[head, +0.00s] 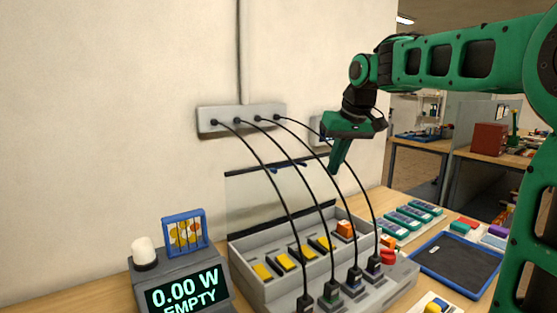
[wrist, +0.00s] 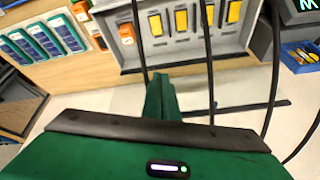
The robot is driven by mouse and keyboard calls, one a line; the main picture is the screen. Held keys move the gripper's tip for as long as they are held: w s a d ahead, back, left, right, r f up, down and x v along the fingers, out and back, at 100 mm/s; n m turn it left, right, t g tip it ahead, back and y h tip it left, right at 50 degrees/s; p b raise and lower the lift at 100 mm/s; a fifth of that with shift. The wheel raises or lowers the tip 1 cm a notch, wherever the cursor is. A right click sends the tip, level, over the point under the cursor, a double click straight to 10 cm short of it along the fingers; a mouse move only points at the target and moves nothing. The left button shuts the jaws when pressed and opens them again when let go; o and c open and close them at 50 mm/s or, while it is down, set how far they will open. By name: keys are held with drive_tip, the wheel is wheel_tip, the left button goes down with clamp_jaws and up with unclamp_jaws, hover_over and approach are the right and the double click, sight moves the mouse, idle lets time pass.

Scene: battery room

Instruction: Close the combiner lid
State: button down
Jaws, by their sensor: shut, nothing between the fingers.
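The grey combiner box (head: 243,262) stands on the bench with several yellow switches and an orange block inside. Its clear lid (head: 255,200) is open, standing roughly upright at the back of the box, with a dark strip along its top edge. My green gripper (head: 335,172) is shut and empty, in the air near the right end of the lid's top edge. I cannot tell whether it touches the lid. In the wrist view, my shut fingers (wrist: 163,95) point toward the box (wrist: 190,53), and a dark strip lies to their right. Black cables partly cover the lid and box.
Several black cables arch from a wall plate (head: 208,118) down to plugs at the box's front. A red knob (head: 387,256) sits at its right. A display reading 0.00 W EMPTY (head: 185,292) stands left. Teal modules (head: 410,218) and a blue-rimmed tray (head: 423,276) lie right.

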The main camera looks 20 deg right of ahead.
drive_tip(key=w+a+r+n+t+y, duration=0.15)
drive_tip(key=w+a+r+n, duration=0.25)
drive_tip(key=w+a+r, duration=0.7)
drive_tip(key=d+x, duration=0.2)
drive_tip(key=x, duration=1)
drive_tip(key=shift+s+d+f, duration=0.15)
drive_tip(key=shift+s+f, duration=0.1)
drive_tip(key=shift+s, duration=0.35)
drive_tip(key=shift+s+d+f, duration=0.15)
drive_tip(key=shift+s+f, duration=0.1)
drive_tip(key=shift+s, duration=0.35)
drive_tip(key=shift+s+d+f, duration=0.15)
drive_tip(key=shift+s+f, duration=0.1)
drive_tip(key=shift+s, duration=0.3)
